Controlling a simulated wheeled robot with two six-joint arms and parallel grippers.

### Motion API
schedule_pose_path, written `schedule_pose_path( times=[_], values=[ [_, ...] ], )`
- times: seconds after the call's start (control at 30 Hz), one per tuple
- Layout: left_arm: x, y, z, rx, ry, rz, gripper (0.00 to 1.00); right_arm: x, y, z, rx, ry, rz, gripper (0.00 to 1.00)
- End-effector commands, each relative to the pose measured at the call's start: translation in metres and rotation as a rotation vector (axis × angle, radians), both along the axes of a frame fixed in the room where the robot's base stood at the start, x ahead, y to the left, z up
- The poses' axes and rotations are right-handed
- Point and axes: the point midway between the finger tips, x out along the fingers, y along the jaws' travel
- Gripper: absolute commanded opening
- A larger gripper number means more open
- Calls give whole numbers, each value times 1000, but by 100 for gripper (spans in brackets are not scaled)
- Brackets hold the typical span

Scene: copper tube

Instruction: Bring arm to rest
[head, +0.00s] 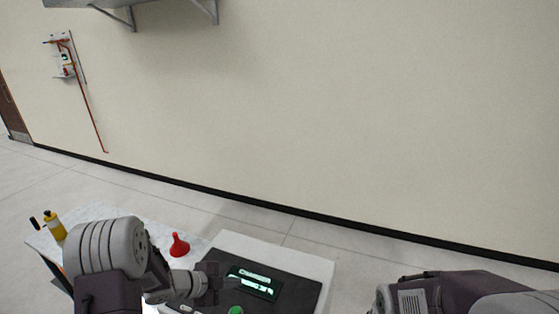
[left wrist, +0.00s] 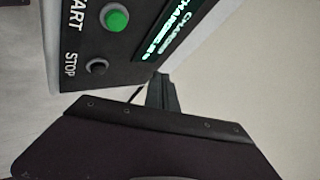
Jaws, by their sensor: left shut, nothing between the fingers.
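My left arm comes in from the lower left in the head view. Its gripper (head: 222,283) is over the black panel of a white machine, beside the lit display. In the left wrist view the dark fingers (left wrist: 162,92) are together, with nothing between them. They point towards the lower edge of the control panel (left wrist: 125,60); I cannot tell whether they touch it. Part of my right arm (head: 450,292) shows at the bottom right of the head view, but its gripper is out of sight.
The machine (head: 318,268) has a lit green display (head: 254,281), a green START button (left wrist: 115,19) and a dark STOP button (left wrist: 96,66). A red funnel (head: 179,246) and a yellow bottle (head: 54,228) stand left. An orange-red tube (head: 88,105) runs down the wall.

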Motion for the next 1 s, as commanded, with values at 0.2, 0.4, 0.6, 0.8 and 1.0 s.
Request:
schedule_pose_path(
  times=[0.2, 0.4, 0.6, 0.8, 1.0],
  values=[
    [2, 8, 76, 1, -12, 441, 0, 0, 0, -10, 0, 0, 0, 36],
    [-113, 42, 32, -130, 465, 1206, 0, 0, 0, -12, 0, 0, 0, 36],
    [-189, 44, 17, -229, 843, 1602, 0, 0, 0, -11, 0, 0, 0, 36],
    [-199, 44, 15, -199, 875, 1619, 0, 0, 0, -11, 0, 0, 0, 36],
    [-199, 44, 15, -200, 874, 1619, 0, 0, 0, -11, 0, 0, 0, 36]
  ],
)
